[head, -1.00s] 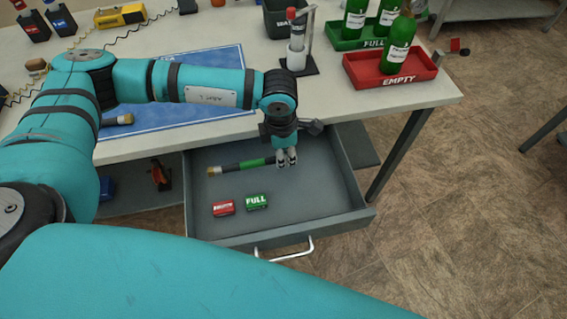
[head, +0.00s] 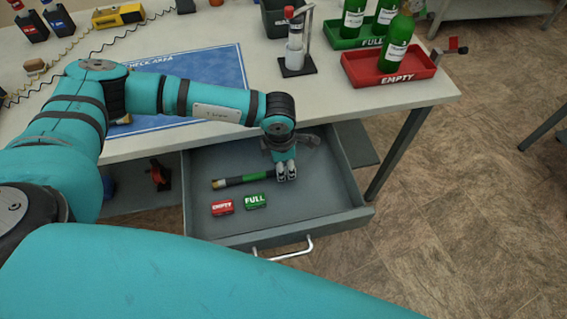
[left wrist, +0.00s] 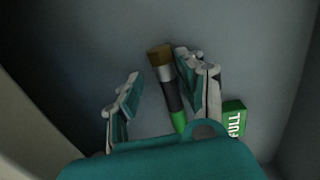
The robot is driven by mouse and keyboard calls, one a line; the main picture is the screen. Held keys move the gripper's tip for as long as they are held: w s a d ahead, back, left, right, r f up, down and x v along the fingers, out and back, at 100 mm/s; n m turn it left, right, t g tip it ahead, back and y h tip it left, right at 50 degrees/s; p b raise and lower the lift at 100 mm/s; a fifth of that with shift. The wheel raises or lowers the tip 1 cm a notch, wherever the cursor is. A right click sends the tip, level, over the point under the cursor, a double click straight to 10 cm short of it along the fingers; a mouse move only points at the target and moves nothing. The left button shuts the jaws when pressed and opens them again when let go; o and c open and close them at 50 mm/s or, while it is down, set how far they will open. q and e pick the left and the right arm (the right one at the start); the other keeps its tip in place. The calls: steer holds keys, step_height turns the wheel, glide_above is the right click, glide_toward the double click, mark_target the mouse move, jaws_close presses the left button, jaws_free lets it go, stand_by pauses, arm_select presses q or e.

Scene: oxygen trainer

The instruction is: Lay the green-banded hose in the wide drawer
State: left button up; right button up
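The green-banded hose (head: 235,181) is a short dark tube with a green band and a brass-coloured end. It lies in the wide drawer (head: 320,195), which is pulled out under the bench, and appears to rest on its floor. My left gripper (head: 286,175) is low in the drawer at the hose's right end, pointing down. In the left wrist view, the fingers of my left gripper (left wrist: 160,68) are spread apart. The hose (left wrist: 168,88) lies between them, closer to the right finger; whether it touches that finger is unclear. My right gripper is not in view.
A red EMPTY block (head: 222,207) and a green FULL block (head: 255,201) lie in front of the hose. The drawer's right part is clear. On the bench stand a red EMPTY tray (head: 365,75) and a green FULL tray (head: 345,38) with bottles.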

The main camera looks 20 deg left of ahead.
arm_select(q)
step_height(320, 180, up, 12)
steer(key=shift+s+a+r, duration=0.15)
steer(key=shift+s+r, duration=0.05)
steer(key=shift+s, duration=0.2)
stand_by(0.3)
stand_by(0.4)
